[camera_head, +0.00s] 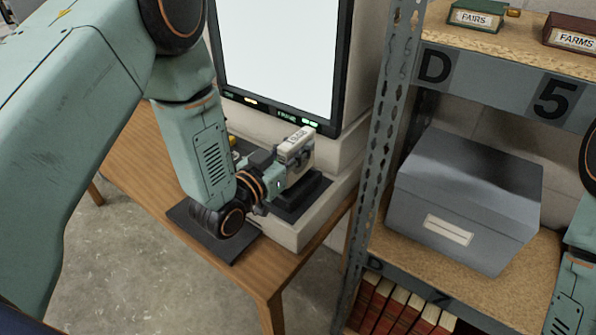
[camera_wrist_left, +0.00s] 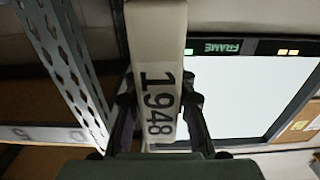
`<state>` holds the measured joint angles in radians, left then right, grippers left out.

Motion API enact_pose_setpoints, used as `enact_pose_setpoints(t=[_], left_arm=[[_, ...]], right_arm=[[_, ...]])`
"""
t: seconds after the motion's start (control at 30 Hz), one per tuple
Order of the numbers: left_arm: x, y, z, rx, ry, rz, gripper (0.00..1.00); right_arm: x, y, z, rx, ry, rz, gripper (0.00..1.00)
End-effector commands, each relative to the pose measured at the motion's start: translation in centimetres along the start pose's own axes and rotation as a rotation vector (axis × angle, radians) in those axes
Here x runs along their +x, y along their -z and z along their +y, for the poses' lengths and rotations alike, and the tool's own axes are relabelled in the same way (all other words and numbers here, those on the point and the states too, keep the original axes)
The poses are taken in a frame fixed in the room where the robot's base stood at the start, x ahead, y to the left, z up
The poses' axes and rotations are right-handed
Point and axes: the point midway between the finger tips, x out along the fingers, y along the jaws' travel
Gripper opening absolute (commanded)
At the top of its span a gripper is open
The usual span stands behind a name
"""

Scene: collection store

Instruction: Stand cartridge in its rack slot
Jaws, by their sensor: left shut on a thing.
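A pale cartridge (camera_head: 296,147) is in my left gripper (camera_head: 282,176), in front of the reader's screen. In the left wrist view the cartridge (camera_wrist_left: 158,45) bears the number 1948 and sits between the two fingers of my left gripper (camera_wrist_left: 160,98), which is shut on it. In the head view the cartridge is above a black block (camera_head: 302,197) on the pale base of the reader. Whether its lower end touches this block is hard to tell. I cannot make out a rack slot clearly. My right gripper is out of view; only part of that arm shows at the right edge.
The reader's lit screen (camera_head: 280,52) stands behind the cartridge. A dark mat (camera_head: 240,247) lies on the wooden table (camera_head: 279,277). A metal shelf post (camera_head: 382,140) rises close on the right. A grey box (camera_head: 465,195) and small labelled boxes (camera_head: 476,16) are on the shelves.

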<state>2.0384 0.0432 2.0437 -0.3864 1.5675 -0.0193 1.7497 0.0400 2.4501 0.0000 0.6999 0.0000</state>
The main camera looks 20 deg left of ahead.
Motion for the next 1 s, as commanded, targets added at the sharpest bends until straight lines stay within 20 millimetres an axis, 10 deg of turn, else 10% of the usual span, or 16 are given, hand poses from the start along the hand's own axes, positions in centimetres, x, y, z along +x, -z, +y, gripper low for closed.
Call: enact_pose_setpoints(t=[0.4, 0.87, 0.9, 1.0], left_arm=[[0.2, -4.8, 0.0, 0.001, -0.001, 0.002, 0.0], [0.2, -5.4, 0.0, 0.001, 0.0, 0.003, 0.0], [0.2, -5.4, 0.0, 0.001, 0.0, 0.002, 0.26], [0.2, -5.4, 0.0, 0.001, 0.0, 0.001, 0.35]], right_arm=[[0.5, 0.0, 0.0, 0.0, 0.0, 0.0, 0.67], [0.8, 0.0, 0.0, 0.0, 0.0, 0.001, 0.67], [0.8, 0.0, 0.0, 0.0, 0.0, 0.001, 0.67], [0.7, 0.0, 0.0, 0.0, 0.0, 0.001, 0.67]])
